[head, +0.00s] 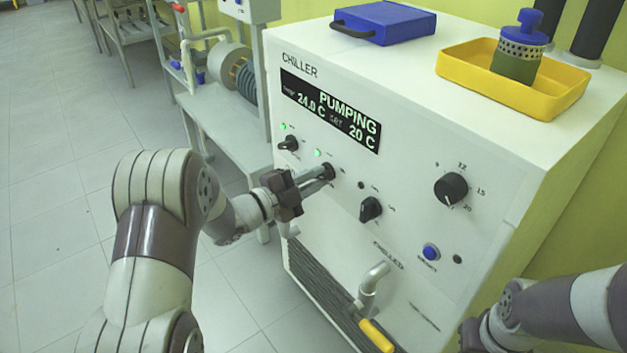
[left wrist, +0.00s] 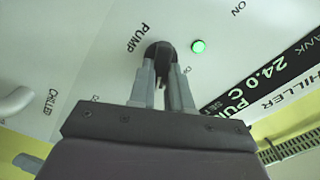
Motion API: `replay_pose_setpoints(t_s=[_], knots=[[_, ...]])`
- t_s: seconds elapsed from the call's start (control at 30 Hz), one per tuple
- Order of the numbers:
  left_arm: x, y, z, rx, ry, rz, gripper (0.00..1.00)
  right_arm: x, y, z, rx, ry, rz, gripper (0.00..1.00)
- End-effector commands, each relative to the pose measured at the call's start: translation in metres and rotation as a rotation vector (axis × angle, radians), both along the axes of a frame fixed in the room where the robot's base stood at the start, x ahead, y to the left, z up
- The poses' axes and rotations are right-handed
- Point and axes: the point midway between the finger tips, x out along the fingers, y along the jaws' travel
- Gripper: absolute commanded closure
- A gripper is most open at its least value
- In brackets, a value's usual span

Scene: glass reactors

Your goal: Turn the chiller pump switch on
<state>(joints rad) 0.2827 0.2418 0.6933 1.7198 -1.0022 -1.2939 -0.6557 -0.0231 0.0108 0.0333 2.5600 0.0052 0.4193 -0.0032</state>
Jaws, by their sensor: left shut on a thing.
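The white chiller (head: 400,80) stands in front of me. Its display (head: 330,112) reads PUMPING, 24.0 C, set 20 C. My left gripper (head: 328,172) is at the front panel, shut on the black pump switch (left wrist: 158,52), which is labelled PUMP in the left wrist view. The fingers hide part of the knob. A green lamp (left wrist: 198,46) beside the pump switch is lit; it also shows in the head view (head: 317,153). My right arm is at the lower right; its fingers cannot be made out.
Other black knobs are at the left (head: 288,143), the middle (head: 371,209) and the right (head: 451,189). A blue button (head: 431,252) and a yellow-handled tap (head: 376,336) are lower down. A blue case (head: 384,22) and a yellow tray (head: 470,72) rest on top.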

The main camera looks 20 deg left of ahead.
Motion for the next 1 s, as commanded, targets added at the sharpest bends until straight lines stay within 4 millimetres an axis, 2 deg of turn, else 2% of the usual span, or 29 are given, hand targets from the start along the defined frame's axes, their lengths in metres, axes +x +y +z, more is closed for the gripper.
replay_pose_setpoints(t_s=[0.3,0.33,0.4,0.77,0.87,1.0], knots=[[0.0,0.0,-0.001,0.003,0.001,-0.001,1.0,0.0,0.0,0.0,0.0,0.0,0.0,1.0],[0.0,0.0,-0.001,0.003,0.001,-0.001,0.79,0.0,0.0,0.0,0.0,0.0,0.0,1.0],[0.0,0.0,-0.001,0.003,0.001,-0.001,0.56,0.0,0.0,0.0,0.0,0.0,0.0,1.0],[-0.003,0.003,0.001,0.003,0.0,0.001,0.56,0.0,0.0,0.002,0.0,0.0,0.0,1.0],[-0.014,0.012,0.002,0.002,0.001,0.003,0.56,0.0,0.0,0.009,0.0,0.0,0.0,1.0],[-0.042,0.034,0.004,0.0,0.003,0.006,0.56,0.0,0.0,0.021,0.0,0.0,0.0,1.0]])
